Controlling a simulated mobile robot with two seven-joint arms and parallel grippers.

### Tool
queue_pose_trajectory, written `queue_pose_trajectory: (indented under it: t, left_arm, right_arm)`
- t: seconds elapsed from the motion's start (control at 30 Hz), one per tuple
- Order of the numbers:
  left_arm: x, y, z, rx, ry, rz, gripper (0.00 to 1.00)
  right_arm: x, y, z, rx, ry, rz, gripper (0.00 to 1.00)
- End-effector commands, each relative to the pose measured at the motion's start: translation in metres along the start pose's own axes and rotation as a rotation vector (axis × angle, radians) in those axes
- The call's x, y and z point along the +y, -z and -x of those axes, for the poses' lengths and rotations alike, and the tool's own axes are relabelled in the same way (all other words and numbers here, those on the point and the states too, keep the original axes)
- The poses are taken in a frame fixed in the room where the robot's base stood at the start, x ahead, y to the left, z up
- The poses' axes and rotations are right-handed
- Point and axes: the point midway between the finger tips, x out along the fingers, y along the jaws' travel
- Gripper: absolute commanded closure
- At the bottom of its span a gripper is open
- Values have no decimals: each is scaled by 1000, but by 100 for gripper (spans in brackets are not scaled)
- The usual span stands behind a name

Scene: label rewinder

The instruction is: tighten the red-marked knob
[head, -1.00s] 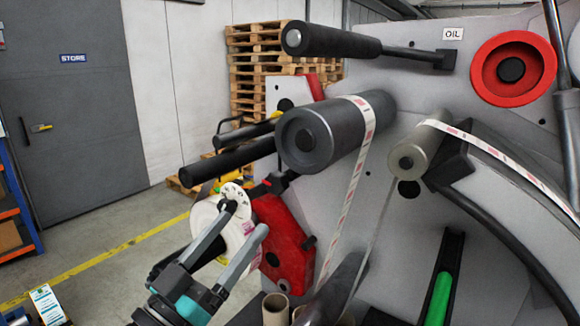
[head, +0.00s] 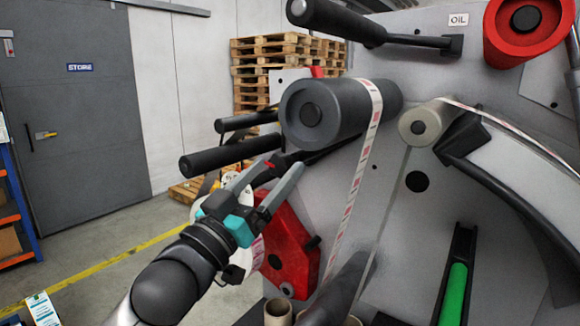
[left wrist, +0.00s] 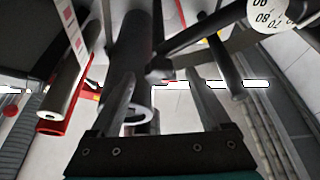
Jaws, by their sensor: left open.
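My left gripper (head: 281,172) is open and empty in the head view, in front of the rewinder, below the big dark roller. A small black part with a red mark (head: 270,163) shows beside its fingertips; it may be the red-marked knob, but the fingers partly cover it and I cannot tell its shape or whether they touch it. In the left wrist view the spread fingers of the left gripper (left wrist: 160,82) show with a dark cylinder near the left finger; no clear knob shows between them. My right gripper is not in view.
The big dark roller (head: 318,112) and black bars (head: 228,155) stick out near the gripper. A red housing (head: 290,245) sits below it. A red disc (head: 515,30) is at the upper right. A paper web (head: 358,170) runs down the panel. Floor at left is open.

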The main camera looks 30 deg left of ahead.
Motion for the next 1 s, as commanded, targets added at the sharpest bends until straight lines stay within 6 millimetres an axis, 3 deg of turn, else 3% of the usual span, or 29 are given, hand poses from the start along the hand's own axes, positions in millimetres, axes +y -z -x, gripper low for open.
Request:
queue_pose_trajectory:
  t: [0.17,0.53,1.0]
  left_arm:
    - [0,-1,-6,4,1,-8,19]
    - [-1,3,-50,1,4,-4,19]
    - [-1,1,-58,-1,4,-5,19]
  right_arm:
    - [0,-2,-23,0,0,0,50]
    - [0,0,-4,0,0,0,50]
    - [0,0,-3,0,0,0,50]
